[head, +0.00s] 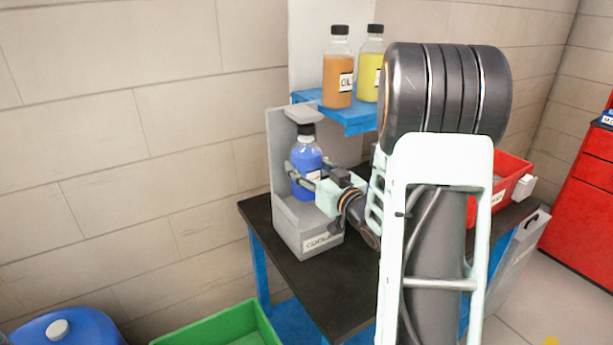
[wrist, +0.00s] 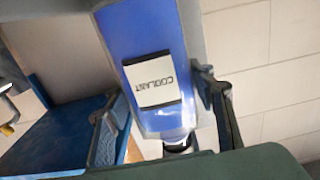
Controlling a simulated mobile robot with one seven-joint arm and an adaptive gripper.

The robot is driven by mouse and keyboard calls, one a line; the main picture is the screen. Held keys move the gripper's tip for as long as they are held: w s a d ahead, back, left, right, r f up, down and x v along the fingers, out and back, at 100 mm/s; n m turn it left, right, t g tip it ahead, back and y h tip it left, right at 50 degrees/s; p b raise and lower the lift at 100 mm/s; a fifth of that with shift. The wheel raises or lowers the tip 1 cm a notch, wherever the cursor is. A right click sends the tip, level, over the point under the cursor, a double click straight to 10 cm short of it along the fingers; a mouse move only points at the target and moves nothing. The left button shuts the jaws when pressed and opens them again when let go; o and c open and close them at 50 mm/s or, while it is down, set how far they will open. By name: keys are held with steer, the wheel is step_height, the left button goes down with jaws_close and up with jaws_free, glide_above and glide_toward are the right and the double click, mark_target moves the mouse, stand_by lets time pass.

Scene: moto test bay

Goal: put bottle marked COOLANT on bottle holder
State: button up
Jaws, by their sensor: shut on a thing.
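The blue COOLANT bottle (head: 305,183) with a black cap is upright at the grey bottle holder (head: 282,220) on the dark table. The holder has a tall back, a top ledge and a lower block with a label on its front. My gripper (head: 306,172) is shut on the bottle from the right. In the wrist view the bottle (wrist: 145,32) with its upside-down COOLANT label lies between the fingers of my gripper (wrist: 160,115). I cannot tell whether the bottle's base touches the holder's lower block.
An orange bottle (head: 338,75) and a yellow bottle (head: 368,78) stand on a blue shelf (head: 345,118) above. A red bin (head: 510,178) is at the table's right. A green crate (head: 215,328) and a blue drum (head: 62,330) are low in front. My arm hides the table's middle.

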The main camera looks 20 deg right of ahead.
mark_target(308, 177)
steer(key=shift+f, duration=1.4)
steer(key=shift+f+b, duration=0.25)
steer(key=shift+b, duration=0.05)
steer(key=o, duration=1.7)
steer(key=shift+s, duration=0.1)
steer(key=shift+o, duration=0.2)
steer(key=shift+r, duration=0.15)
steer(key=shift+s+d, duration=0.1)
steer(key=shift+s, duration=0.1)
steer(key=s+d, duration=0.2)
steer(key=s, duration=0.9)
steer(key=shift+s+b, duration=0.2)
steer(key=shift+b, duration=0.1)
